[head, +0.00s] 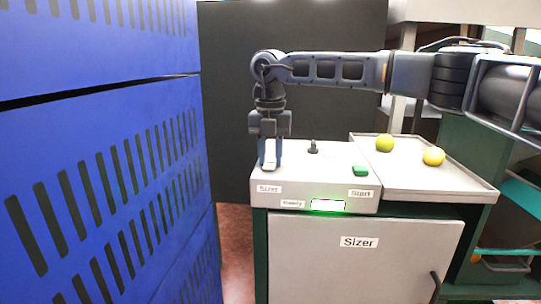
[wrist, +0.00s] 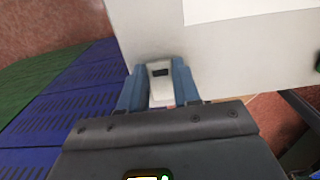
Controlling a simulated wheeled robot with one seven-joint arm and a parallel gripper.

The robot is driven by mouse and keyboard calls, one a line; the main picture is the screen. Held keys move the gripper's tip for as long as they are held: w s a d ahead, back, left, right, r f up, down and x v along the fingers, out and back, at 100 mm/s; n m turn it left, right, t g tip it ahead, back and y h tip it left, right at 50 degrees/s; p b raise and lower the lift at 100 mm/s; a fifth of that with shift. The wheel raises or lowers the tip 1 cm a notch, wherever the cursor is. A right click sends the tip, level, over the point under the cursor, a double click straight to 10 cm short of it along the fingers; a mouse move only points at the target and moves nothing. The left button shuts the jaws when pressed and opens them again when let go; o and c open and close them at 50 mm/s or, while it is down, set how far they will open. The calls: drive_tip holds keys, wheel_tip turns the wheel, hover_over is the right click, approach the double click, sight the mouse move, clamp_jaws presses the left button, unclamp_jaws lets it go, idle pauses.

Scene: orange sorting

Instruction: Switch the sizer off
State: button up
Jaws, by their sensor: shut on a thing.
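The sizer (head: 358,275) is a grey-topped cabinet with a control panel (head: 295,165) on top. Its left label reads "Sizer", and a white rocker-like switch (head: 269,164) sits just behind that label. My gripper (head: 270,160) points straight down at the panel's left end, with a blue finger on each side of the switch. In the wrist view the fingers close on the white switch (wrist: 160,82), which has a dark mark on its top. The switch's base is partly hidden by the fingers. The display (head: 327,205) on the front is lit white with a green glow beside the "Ready" label.
A green button (head: 360,171) sits above the "Start" label, and a small black knob (head: 313,147) stands behind it to the left. Blue crates (head: 100,120) fill the left.

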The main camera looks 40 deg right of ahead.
sight(270, 166)
drive_tip(key=b, duration=0.1)
drive_tip(key=t+h+b, duration=0.1)
drive_tip(key=b, duration=0.1)
drive_tip(key=shift+s+a+f+h, duration=0.15)
drive_tip(key=shift+h, duration=0.15)
drive_tip(key=shift+a+r+t+h+b, duration=0.1)
drive_tip(key=shift+r+t+h+b, duration=0.25)
drive_tip(key=shift+b, duration=0.8)
drive_tip(key=o, duration=1.1)
drive_tip(key=shift+s, duration=0.1)
drive_tip(key=shift+c, duration=0.2)
drive_tip(key=v, duration=0.7)
drive_tip(key=shift+s+a+r, duration=0.15)
drive_tip(key=shift+r, duration=0.25)
